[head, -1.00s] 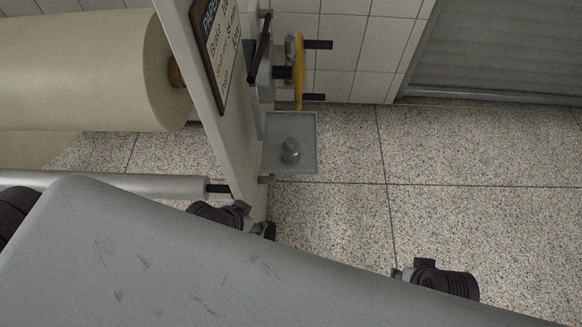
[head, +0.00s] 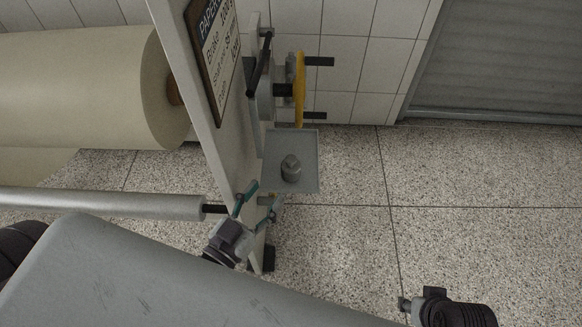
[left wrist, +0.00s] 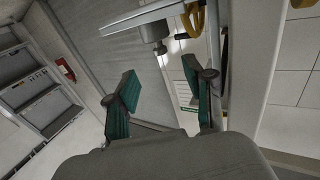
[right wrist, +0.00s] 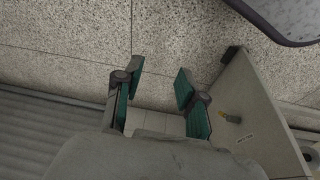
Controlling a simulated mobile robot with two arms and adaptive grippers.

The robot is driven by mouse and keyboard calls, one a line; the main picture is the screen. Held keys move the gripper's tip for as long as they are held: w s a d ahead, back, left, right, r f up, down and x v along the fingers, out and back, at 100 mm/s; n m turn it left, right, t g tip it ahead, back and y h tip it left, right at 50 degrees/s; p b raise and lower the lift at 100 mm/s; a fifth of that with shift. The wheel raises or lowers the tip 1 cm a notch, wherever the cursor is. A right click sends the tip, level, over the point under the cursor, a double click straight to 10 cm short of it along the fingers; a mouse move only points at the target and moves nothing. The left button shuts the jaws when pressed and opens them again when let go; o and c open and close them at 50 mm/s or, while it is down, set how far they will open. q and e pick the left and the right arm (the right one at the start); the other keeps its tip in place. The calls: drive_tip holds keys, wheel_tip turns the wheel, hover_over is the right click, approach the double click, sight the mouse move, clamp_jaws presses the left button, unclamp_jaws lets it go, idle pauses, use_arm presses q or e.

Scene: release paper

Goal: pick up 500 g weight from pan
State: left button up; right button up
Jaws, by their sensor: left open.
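The 500 g weight (head: 291,168) is a small grey knobbed cylinder. It stands upright on the square grey pan (head: 306,142), right of the upright white frame. My left gripper (head: 257,204) is open and empty just below and left of the pan, apart from the weight. In the left wrist view its teal fingers (left wrist: 159,80) are spread, and the pan (left wrist: 148,18) shows edge-on at the top. My right gripper (head: 405,303) is at the lower right of the head view, far from the pan. Its fingers (right wrist: 158,82) are apart and empty in the right wrist view.
A yellow handwheel (head: 300,90) with black pegs sits above the pan. A signboard (head: 213,62) is on the frame, with a large paper roll (head: 80,88) left of it. A metal roller (head: 105,204) lies left of my left gripper. The floor right of the pan is clear.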

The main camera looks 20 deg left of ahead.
sight(288, 164)
use_arm(q)
drive_tip(key=x, duration=1)
drive_tip(key=shift+w+r+b, duration=0.15)
drive_tip(key=shift+w+b, duration=0.05)
drive_tip(key=shift+b, duration=0.1)
drive_tip(key=shift+w+d, duration=0.1)
drive_tip(key=shift+w, duration=0.15)
use_arm(e)
drive_tip(key=v, duration=0.2)
drive_tip(key=shift+s+r, duration=0.1)
drive_tip(key=shift+r, duration=0.15)
use_arm(q)
drive_tip(key=shift+c, duration=0.3)
drive_tip(key=c, duration=0.8)
clamp_jaws()
use_arm(e)
drive_tip(key=shift+d+f, duration=0.1)
